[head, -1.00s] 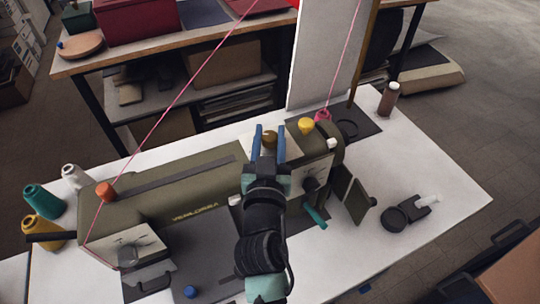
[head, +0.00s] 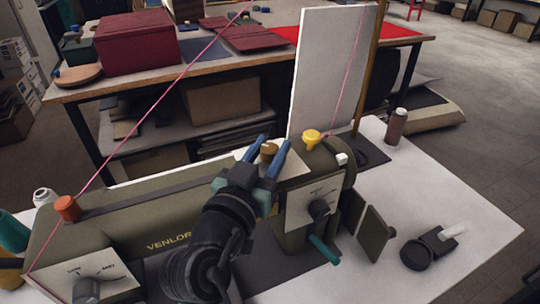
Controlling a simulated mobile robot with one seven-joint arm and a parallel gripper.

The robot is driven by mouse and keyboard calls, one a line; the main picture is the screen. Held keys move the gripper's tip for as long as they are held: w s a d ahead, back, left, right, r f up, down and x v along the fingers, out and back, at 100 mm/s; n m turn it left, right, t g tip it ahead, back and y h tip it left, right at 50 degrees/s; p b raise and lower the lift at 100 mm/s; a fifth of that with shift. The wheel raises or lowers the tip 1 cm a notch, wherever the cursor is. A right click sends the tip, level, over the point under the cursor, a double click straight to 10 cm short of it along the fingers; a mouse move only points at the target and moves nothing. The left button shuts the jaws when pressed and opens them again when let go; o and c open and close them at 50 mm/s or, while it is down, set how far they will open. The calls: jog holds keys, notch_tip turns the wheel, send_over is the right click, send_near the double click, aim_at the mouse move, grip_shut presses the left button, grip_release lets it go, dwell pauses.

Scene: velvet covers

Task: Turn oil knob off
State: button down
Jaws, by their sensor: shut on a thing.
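An olive sewing machine (head: 130,207) stands on a white table. On top of its right end, a brass-brown knob (head: 268,148) sits on a pale label plate (head: 296,158). The plate's lettering is too small to read. My gripper (head: 275,141) has blue fingers, one on each side of this knob, and is shut on it. The fingers and wrist hide part of the knob and plate, so I cannot tell its setting.
Close to the right are a yellow knob (head: 312,138), a white button (head: 342,158) and a black dial (head: 319,209). A teal lever (head: 324,250) hangs below. A pink thread (head: 165,95) crosses the view.

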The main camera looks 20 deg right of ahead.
jog(key=shift+f, duration=0.15)
jog(key=shift+c, duration=2.4)
grip_release()
jog(key=shift+a, duration=0.1)
jog(key=b+v, duration=0.1)
jog(key=v, duration=1.2)
jog(key=shift+b, duration=0.4)
